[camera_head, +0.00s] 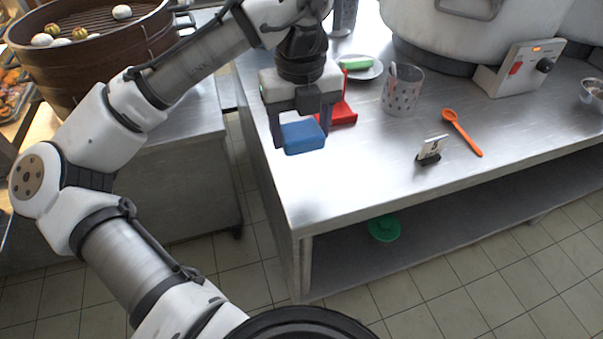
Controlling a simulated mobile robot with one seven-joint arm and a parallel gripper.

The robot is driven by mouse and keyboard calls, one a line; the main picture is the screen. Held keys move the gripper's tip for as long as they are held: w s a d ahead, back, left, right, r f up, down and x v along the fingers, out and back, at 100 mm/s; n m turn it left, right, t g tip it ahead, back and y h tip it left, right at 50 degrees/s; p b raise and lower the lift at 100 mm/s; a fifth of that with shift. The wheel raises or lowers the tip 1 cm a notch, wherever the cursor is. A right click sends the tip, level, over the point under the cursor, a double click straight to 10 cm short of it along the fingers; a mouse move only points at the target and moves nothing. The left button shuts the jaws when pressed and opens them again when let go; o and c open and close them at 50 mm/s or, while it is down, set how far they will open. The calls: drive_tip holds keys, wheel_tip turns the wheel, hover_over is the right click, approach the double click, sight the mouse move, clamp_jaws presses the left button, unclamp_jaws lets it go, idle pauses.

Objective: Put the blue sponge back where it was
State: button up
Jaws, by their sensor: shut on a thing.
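The blue sponge (303,137) is a small block held between the fingers of my gripper (300,125). My gripper points down and is shut on it, over the left end of the steel counter (360,190). Whether the sponge touches the counter or hangs above it, I cannot tell for sure. A red object (343,113), partly hidden behind my gripper, lies just right of it.
A plate (361,70) with a green item, a patterned cup (402,90), an orange spoon (461,132) and a small sign (432,149) stand on the counter. A large pot (450,25) is behind. The counter's front middle is clear. A green lid-like object (384,228) is on the lower shelf.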

sight(301, 184)
wheel_tip(301, 184, down, 11)
drive_tip(key=shift+r+b, duration=0.15)
drive_tip(key=shift+b, duration=0.2)
drive_tip(key=shift+f, duration=0.2)
drive_tip(key=o, duration=1)
drive_tip(key=shift+c, duration=0.2)
drive_tip(key=shift+r, duration=0.1)
wheel_tip(301, 184, up, 12)
drive_tip(key=shift+r+p, duration=0.1)
drive_tip(key=shift+p, duration=0.3)
